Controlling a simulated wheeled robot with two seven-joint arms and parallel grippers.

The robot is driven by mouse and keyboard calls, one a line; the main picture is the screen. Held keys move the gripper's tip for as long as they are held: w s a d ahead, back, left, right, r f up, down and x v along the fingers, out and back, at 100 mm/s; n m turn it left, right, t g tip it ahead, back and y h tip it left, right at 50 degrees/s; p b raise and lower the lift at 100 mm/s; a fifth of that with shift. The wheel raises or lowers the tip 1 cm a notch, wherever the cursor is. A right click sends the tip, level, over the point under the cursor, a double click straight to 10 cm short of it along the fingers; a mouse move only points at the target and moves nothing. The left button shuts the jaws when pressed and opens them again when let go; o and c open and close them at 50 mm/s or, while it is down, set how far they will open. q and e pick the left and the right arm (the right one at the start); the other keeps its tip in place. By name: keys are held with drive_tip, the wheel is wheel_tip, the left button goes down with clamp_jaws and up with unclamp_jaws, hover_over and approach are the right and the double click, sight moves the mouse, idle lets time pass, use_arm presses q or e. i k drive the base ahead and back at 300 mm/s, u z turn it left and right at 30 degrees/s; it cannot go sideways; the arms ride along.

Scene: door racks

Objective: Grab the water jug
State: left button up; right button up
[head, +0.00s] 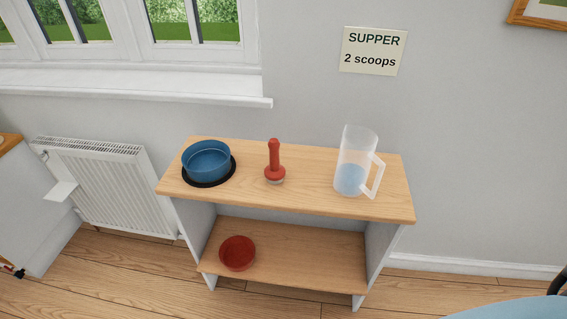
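The water jug (357,160) stands upright on the right part of the wooden top shelf (310,197). It is clear, with some blue water in its lower part and a handle on its right side. Nothing touches it. Neither of my grippers can be made out in the head view.
A blue bowl (206,162) on a black round base and a red-handled tool (274,162) share the top shelf, left of the jug. A red bowl (237,253) sits on the lower shelf. A sign (373,51) reads "SUPPER 2 scoops". A radiator (110,188) stands left.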

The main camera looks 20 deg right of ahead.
sight(356, 155)
drive_tip(key=u, duration=0.5)
drive_tip(key=i, duration=1.1)
drive_tip(key=z, duration=1.15)
